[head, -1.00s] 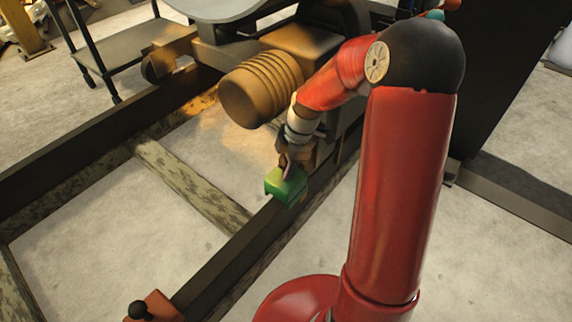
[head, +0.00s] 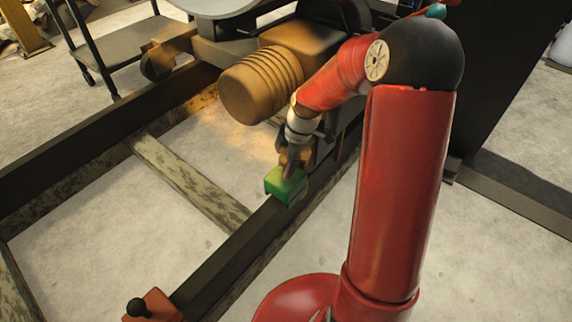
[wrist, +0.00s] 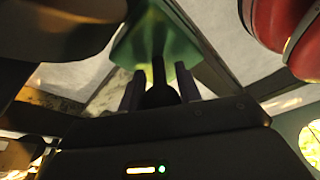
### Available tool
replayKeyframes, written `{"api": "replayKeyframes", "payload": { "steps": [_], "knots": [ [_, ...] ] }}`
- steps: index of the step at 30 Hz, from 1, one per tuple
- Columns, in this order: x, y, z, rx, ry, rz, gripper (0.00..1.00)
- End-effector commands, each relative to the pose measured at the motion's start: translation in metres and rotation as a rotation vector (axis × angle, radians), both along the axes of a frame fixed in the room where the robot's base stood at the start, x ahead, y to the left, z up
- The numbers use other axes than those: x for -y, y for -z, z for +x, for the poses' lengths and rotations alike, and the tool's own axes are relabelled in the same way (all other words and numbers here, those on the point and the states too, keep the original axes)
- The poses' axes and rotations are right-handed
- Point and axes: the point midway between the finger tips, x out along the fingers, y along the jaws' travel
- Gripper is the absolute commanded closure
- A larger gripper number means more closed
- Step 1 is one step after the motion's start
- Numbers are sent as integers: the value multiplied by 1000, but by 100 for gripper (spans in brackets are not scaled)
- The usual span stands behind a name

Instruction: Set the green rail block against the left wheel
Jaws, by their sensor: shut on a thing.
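The green rail block (head: 284,188) is at the near dark rail (head: 235,255), over its top. My gripper (head: 291,168) is above the block and shut on it. In the wrist view the block (wrist: 150,45) shows just beyond the two dark fingers of my gripper (wrist: 160,88). I cannot tell whether the block rests fully on the rail. A brown wheel-like part (head: 157,62) sits at the far-left rail. The wheel on the near rail is hidden behind my wrist and the block, so any contact with it cannot be seen.
A brown ribbed motor (head: 262,86) overhangs close to the left of my wrist. A red clamp with a black knob (head: 150,308) sits on the near rail at the front. A weathered cross beam (head: 185,180) joins the rails. The pale floor between them is clear.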

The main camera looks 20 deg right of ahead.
Motion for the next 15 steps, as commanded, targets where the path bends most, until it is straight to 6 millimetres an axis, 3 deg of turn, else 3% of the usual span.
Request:
{"api": "replayKeyframes", "payload": {
  "steps": [15],
  "knots": [
    [0, 13, 1, 2, 1, 0, 100]
  ]
}}
